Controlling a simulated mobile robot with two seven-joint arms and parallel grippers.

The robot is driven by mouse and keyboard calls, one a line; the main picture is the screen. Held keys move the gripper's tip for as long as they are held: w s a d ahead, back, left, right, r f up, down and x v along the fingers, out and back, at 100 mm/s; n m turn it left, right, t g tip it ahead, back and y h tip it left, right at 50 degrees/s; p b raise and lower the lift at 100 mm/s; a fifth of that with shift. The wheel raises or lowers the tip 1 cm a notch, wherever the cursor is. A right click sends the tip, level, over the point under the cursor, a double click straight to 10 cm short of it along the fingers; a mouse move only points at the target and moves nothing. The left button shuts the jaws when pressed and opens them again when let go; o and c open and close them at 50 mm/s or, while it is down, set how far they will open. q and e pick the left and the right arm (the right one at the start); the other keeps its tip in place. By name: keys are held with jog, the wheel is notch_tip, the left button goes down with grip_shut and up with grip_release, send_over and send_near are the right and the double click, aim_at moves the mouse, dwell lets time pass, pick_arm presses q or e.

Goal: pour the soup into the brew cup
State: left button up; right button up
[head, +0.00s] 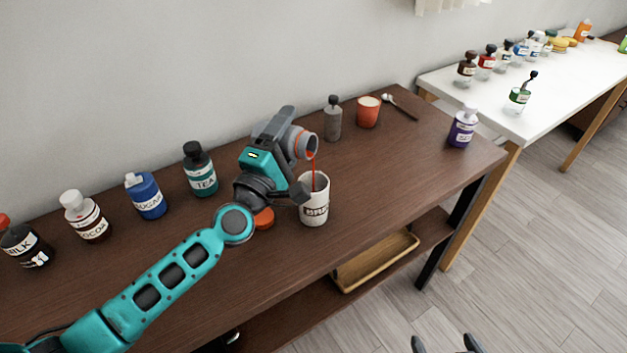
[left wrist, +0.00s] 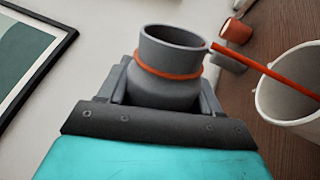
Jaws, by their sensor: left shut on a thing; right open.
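My left gripper (head: 278,140) is shut on a grey container with an orange band (head: 300,143), the soup container. It is tilted over the white brew cup (head: 314,203), lettered "BR…", which stands upright on the brown table. A thin red-orange stream runs from the container's mouth down into the cup. In the left wrist view the container (left wrist: 168,75) sits between the fingers, and the stream reaches the cup (left wrist: 290,100) at the right. The cup's contents are hidden. My right gripper (head: 447,345) is open and empty at the bottom edge, away from the table.
Bottles labelled tea (head: 200,170), sugar (head: 147,196), cocoa (head: 86,217) and milk (head: 24,243) stand along the left. An orange lid (head: 264,219) lies by the cup. A grey bottle (head: 333,119), an orange cup (head: 368,112), a spoon (head: 402,107) and a purple bottle (head: 462,127) are to the right.

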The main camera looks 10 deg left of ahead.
pick_arm(q)
jog(key=shift+d+f+m+h, duration=0.2)
jog(key=shift+m+h, duration=0.1)
jog(key=shift+m, duration=0.5)
dwell(0.9)
jog(key=shift+d+r+m+h+p, duration=0.15)
jog(key=shift+r+m+h+p, duration=0.25)
jog(key=shift+m, duration=0.7)
dwell(0.8)
